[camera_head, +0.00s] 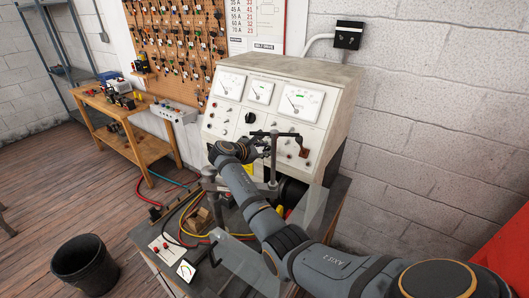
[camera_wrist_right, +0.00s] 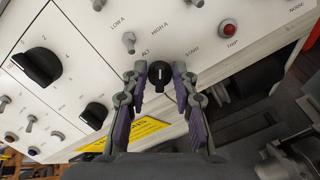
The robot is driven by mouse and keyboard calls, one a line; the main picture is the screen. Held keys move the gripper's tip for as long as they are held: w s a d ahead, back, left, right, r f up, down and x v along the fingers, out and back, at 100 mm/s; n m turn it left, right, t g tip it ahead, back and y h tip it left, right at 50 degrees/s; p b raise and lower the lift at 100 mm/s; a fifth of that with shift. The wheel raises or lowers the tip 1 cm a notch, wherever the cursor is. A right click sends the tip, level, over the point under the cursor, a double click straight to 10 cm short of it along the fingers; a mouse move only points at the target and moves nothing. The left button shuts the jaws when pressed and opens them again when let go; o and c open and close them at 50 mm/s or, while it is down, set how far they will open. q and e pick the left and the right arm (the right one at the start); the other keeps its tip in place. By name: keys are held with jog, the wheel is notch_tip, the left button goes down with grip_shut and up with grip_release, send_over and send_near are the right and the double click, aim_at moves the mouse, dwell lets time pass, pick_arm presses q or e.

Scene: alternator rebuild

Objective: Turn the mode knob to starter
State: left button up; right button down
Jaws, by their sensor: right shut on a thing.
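The mode knob (camera_wrist_right: 159,75) is a small black knob with a light pointer mark on the white panel. The printed words ALT and START stand on either side of it. The mark seems to lie between the two words, but it is too small to be sure. My right gripper (camera_wrist_right: 157,82) is closed around the knob, one purple-padded finger on each side. In the head view my right gripper (camera_head: 262,145) is at the front of the test bench (camera_head: 328,95), and the knob cannot be made out there. My left gripper is not in view.
On the panel near the gripper are a big black selector (camera_wrist_right: 38,66), a smaller black knob (camera_wrist_right: 95,115), toggle switches and a red button (camera_wrist_right: 228,29). A clear shield (camera_head: 238,255) and cables lie below. A black bin (camera_head: 84,268) stands on the floor at left.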

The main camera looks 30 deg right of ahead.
jog(key=shift+s+a+f+m+g+y+b, duration=0.1)
jog(key=shift+m+g+y+b, duration=0.15)
jog(key=shift+m+b, duration=1.85)
jog(key=shift+f+m+g+y+b, duration=0.2)
jog(key=shift+m+b, duration=0.45)
jog(key=shift+m, duration=2.85)
jog(key=shift+r, duration=0.1)
jog(key=c, duration=1.1)
grip_release()
jog(key=shift+o, duration=0.2)
jog(key=shift+r, duration=0.1)
jog(key=shift+a, duration=0.15)
jog(key=v, duration=1.1)
jog(key=shift+a+r, duration=0.25)
jog(key=shift+a, duration=0.05)
